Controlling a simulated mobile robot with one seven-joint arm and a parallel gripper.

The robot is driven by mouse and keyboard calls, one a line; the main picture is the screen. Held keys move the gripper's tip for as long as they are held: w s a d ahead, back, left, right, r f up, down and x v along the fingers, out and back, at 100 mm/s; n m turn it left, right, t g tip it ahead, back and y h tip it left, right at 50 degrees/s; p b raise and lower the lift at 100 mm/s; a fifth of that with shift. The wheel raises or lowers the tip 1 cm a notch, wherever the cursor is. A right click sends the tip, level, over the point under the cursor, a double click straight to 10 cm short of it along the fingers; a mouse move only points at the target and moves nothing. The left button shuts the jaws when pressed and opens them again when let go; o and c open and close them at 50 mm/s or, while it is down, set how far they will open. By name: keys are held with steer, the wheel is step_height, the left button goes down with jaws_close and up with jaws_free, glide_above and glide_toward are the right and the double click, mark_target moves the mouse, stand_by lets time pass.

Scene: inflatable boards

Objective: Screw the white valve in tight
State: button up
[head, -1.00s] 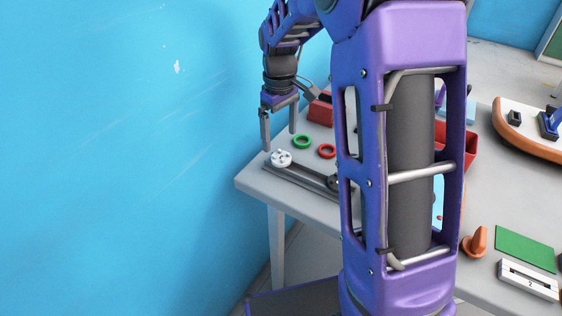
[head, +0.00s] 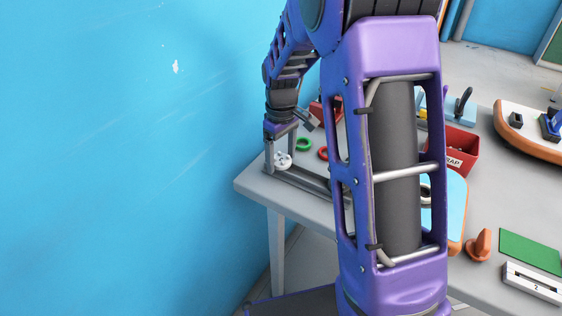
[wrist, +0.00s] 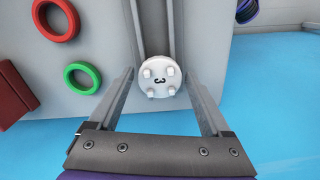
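The white valve (wrist: 160,77) is a round disc with several knobs and a dark mark on its face. It sits at the near end of a grey rail (wrist: 152,25) on the table. It also shows in the head view (head: 283,160), partly behind a finger. My gripper (wrist: 164,85) is open, with one finger on each side of the valve. In the wrist view a gap shows between the valve and each finger. In the head view my gripper (head: 281,160) points down at the valve. Whether a finger touches it cannot be told there.
A green ring (head: 303,144) and a red ring (head: 323,153) lie beside the rail. A red bin (head: 462,150) stands farther right. An orange cone-like piece (head: 479,244) and a green sheet (head: 530,250) lie at the table's right. The blue wall is close on the left.

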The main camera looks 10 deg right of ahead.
steer(key=c, duration=1.1)
